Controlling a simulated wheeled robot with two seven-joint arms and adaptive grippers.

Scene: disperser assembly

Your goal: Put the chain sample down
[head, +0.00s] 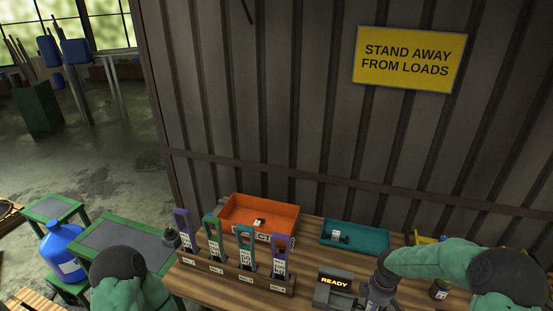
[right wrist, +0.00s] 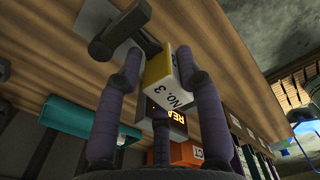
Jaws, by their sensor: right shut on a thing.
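The chain sample (right wrist: 168,82), a white and yellow block marked "NO. 3" with a dark T-shaped piece on it, is between the purple fingers of my right gripper (right wrist: 160,75). The gripper is shut on it. In the head view my right gripper (head: 376,296) is at the lower right, beside the small dark device with the lit "READY" display (head: 335,283); the sample is not clearly visible there. In the wrist view the display (right wrist: 165,116) shows behind the sample. Whether the sample touches a surface is unclear. My left arm is at the lower left; its gripper is out of view.
A rack (head: 236,275) with several coloured upright holders stands left of the display. Behind are an orange tray (head: 284,214) and a teal tray (head: 378,241), each with a small item inside.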

